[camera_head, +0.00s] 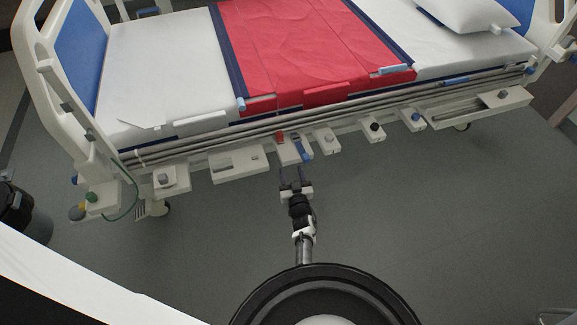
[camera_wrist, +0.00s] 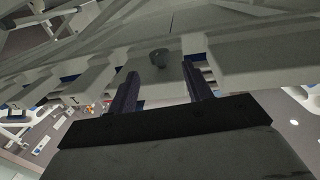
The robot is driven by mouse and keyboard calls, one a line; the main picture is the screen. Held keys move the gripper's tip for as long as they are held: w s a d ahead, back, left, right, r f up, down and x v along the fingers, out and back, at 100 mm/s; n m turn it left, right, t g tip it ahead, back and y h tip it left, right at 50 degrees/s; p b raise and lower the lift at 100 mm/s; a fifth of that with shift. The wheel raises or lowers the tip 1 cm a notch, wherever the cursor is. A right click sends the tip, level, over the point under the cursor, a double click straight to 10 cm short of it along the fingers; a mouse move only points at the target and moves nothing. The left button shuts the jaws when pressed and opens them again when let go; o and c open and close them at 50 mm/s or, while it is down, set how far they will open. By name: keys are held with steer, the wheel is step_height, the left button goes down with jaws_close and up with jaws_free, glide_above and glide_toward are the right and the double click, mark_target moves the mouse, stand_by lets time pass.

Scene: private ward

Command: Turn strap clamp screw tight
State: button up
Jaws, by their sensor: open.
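My gripper (camera_head: 293,177) reaches up to the bed's side rail from the near side. In the wrist view my gripper (camera_wrist: 160,72) is open, with a dark finger on each side. A small grey round knob (camera_wrist: 158,57) shows beyond the gap between the fingertips, with no visible contact. I cannot tell for sure which knob is the strap clamp screw.
More pale blocks with knobs line the rail, including one with a black knob (camera_head: 375,127) and one with a grey knob (camera_head: 163,178). A red sheet (camera_head: 300,50) covers the bed's middle. A dark bin (camera_head: 18,207) stands at the left. The near floor (camera_head: 430,220) is clear.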

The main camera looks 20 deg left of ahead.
mark_target(289, 164)
steer(key=b+x, duration=0.2)
steer(key=x, duration=0.2)
steer(key=shift+w+a+f, duration=0.1)
steer(key=shift+w+f, duration=0.05)
steer(key=shift+w+a, duration=0.3)
steer(key=shift+w, duration=0.2)
